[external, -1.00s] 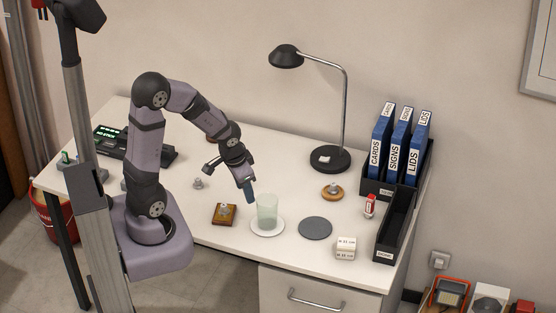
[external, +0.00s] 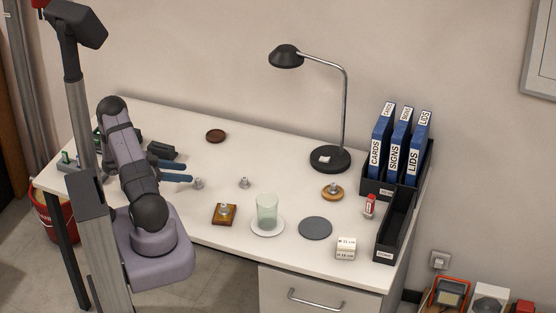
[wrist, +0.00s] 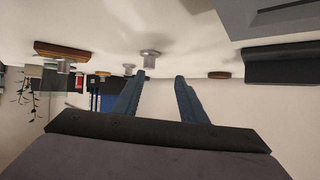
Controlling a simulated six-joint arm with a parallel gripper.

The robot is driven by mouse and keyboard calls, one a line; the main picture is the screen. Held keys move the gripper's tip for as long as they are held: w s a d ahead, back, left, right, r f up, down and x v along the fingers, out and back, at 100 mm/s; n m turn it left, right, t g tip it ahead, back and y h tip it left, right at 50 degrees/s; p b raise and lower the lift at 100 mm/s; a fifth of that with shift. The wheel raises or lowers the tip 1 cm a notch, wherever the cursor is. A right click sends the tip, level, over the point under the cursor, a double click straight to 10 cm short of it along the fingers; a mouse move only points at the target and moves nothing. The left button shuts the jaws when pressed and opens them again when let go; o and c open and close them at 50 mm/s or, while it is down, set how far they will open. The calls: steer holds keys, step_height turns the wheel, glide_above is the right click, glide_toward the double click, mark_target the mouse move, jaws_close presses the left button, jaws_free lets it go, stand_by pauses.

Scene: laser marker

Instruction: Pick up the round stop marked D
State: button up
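Several small grey metal round stops are in view, and no letter D is legible on any. One stop (external: 198,183) stands on the white desk just beyond my fingertips; a second (external: 244,183) stands further right. A third (external: 225,209) sits on a square wooden block, and another (external: 332,187) on a round wooden base. My gripper (external: 187,172) is open and empty, low over the desk, pointing right. In the wrist view, my gripper (wrist: 164,76) shows parted blue fingers; the nearest stop (wrist: 150,56) appears beyond the left fingertip, not between the fingers.
A dark brown round coaster (external: 215,136) lies behind. A glass (external: 267,207) on a white saucer, a grey disc (external: 315,228), white blocks (external: 346,248), a lamp (external: 330,159) and a black tray (external: 396,225) stand right. A dark device (external: 160,151) is behind my gripper.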

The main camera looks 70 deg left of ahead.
mark_target(194, 187)
steer(key=s, duration=0.1)
steer(key=s+d, duration=0.1)
steer(key=s+t, duration=0.1)
steer(key=shift+s+d+f+h, duration=0.25)
steer(key=shift+d+f+h, duration=0.05)
steer(key=shift+d, duration=0.05)
steer(key=shift+p+x, duration=0.9)
steer(key=shift+x, duration=2.15)
steer(key=shift+w+f, duration=0.15)
steer(key=shift+w, duration=0.5)
steer(key=shift+d, duration=0.1)
jaws_close()
